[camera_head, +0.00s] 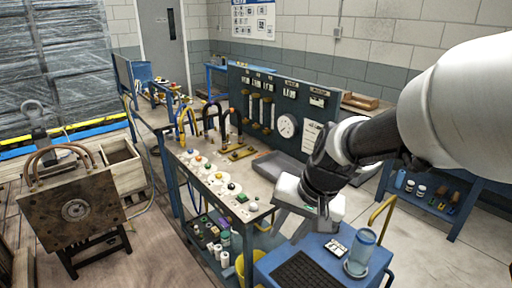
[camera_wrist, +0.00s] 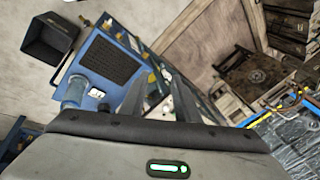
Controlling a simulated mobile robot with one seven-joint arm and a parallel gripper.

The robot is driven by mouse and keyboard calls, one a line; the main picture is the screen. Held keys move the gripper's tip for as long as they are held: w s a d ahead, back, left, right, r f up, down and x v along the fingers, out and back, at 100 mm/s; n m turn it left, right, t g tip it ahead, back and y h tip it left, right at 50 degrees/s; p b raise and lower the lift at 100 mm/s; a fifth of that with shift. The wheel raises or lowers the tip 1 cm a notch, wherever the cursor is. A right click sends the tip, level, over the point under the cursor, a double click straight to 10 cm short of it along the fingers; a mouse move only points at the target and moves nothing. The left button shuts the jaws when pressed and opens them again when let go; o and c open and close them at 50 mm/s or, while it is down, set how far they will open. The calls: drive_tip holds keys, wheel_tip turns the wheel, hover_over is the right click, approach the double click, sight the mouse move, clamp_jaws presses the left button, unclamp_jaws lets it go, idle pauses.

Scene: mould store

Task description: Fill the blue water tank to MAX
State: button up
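A translucent blue cylinder (camera_head: 363,246), which may be the water tank, stands upright on a round base on the blue cart top (camera_head: 318,247) at the lower right. It also shows in the wrist view (camera_wrist: 75,92) at left. No MAX mark or water level can be made out. My gripper (camera_head: 290,225) is above the cart's left edge, left of the cylinder and apart from it. Its two grey fingers are spread with nothing between them, as the wrist view (camera_wrist: 158,95) shows.
A bench with colored knobs (camera_head: 212,178) and a gauge panel (camera_head: 287,126) stand left. Open floor (camera_head: 440,255) lies right.

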drive_tip(key=w+f+m+g+b, duration=0.15)
drive_tip(key=w+f, duration=0.25)
drive_tip(key=f, duration=0.7)
drive_tip(key=w+f+m+b, duration=0.2)
drive_tip(key=w+f+m, duration=0.1)
drive_tip(key=f, duration=0.8)
drive_tip(key=d+f+m+h+b, duration=0.1)
drive_tip(key=f, duration=1)
drive_tip(key=d+f+g+b, duration=0.1)
drive_tip(key=d+f+b, duration=0.1)
drive_tip(key=f, duration=1)
drive_tip(key=d+f+m+h+b, duration=0.1)
drive_tip(key=d+f, duration=0.1)
drive_tip(key=f, duration=1)
drive_tip(key=shift+f+m+g+h, duration=0.25)
drive_tip(key=shift+m+h, duration=0.05)
drive_tip(key=shift+m, duration=0.05)
clamp_jaws()
drive_tip(key=shift+s+b, duration=0.1)
drive_tip(key=shift+b, duration=0.2)
